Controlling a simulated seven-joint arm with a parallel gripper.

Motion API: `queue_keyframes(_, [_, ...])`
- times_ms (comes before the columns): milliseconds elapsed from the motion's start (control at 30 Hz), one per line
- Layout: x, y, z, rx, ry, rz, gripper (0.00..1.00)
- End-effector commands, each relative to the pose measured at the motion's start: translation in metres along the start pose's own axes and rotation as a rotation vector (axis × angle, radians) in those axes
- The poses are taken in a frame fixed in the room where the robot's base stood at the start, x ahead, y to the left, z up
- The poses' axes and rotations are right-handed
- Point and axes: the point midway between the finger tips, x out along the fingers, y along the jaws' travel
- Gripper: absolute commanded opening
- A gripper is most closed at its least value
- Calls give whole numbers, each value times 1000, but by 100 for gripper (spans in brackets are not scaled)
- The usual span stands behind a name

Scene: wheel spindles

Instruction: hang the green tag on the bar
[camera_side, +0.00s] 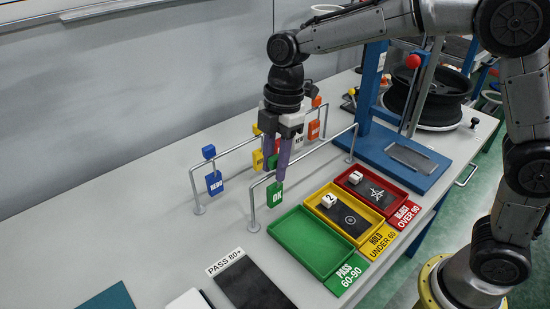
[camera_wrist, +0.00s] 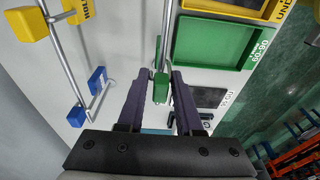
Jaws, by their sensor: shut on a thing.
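The green tag (camera_side: 275,194), marked OK, hangs upright below my gripper at the near left end of the front metal bar (camera_side: 310,152). My gripper (camera_side: 281,178) points down with its purple fingers shut on the green tag. In the wrist view the tag's green block (camera_wrist: 161,86) sits between the two fingertips (camera_wrist: 161,78), in line with the bar (camera_wrist: 166,30). The fingers partly hide the tag's upper part. I cannot tell whether its hook rests on the bar or is just beside it.
A rear bar (camera_side: 232,148) carries a blue REDO tag (camera_side: 214,183); yellow and orange tags are farther along. Green (camera_side: 284,233), yellow (camera_side: 318,205) and red (camera_side: 349,178) trays stand right of the front bar. A dark pad (camera_side: 252,287) lies nearer.

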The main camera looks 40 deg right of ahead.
Motion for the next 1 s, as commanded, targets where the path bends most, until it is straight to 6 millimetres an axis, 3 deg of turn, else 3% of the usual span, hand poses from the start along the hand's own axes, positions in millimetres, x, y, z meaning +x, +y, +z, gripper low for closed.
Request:
queue_keyframes(300, [1, 0, 0, 0, 0, 0, 0])
queue_keyframes(333, [1, 0, 0, 0, 0, 0, 40])
queue_keyframes(500, [1, 0, 0, 0, 0, 0, 69])
queue_keyframes(833, [-1, 0, 0, 0, 0, 1, 69])
queue_keyframes(1000, [-19, 1, 0, -1, 1, 4, 69])
